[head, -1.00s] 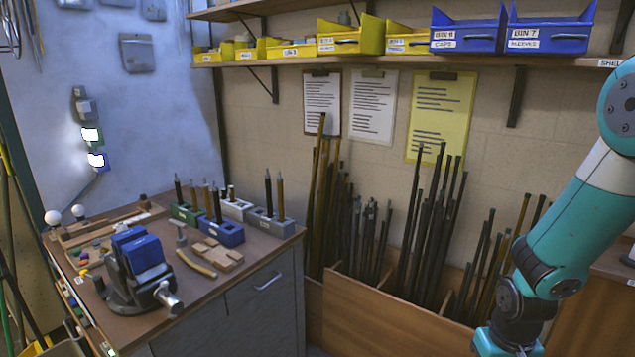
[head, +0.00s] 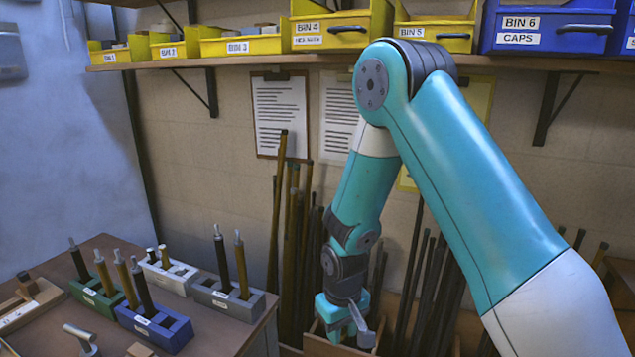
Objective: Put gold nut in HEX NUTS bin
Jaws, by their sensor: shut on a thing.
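The HEX NUTS bin (head: 377,28) is a yellow open bin on the wall shelf, labelled BIN 4, with a dark handle on its front. My gripper (head: 350,342) hangs low near the bottom of the head view, far below the shelf and in front of the rods. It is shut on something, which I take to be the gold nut. The fingers are small and partly cut off by the frame, so I cannot make out the nut itself.
Yellow BIN 5 (head: 437,34) and blue BIN 6 (head: 546,28) stand right of BIN 4; yellow BIN 3 (head: 240,46) stands left. The shelf edge (head: 225,62) runs below them. Tall rods (head: 277,200) stand behind my arm. A workbench (head: 215,335) with tool blocks is lower left.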

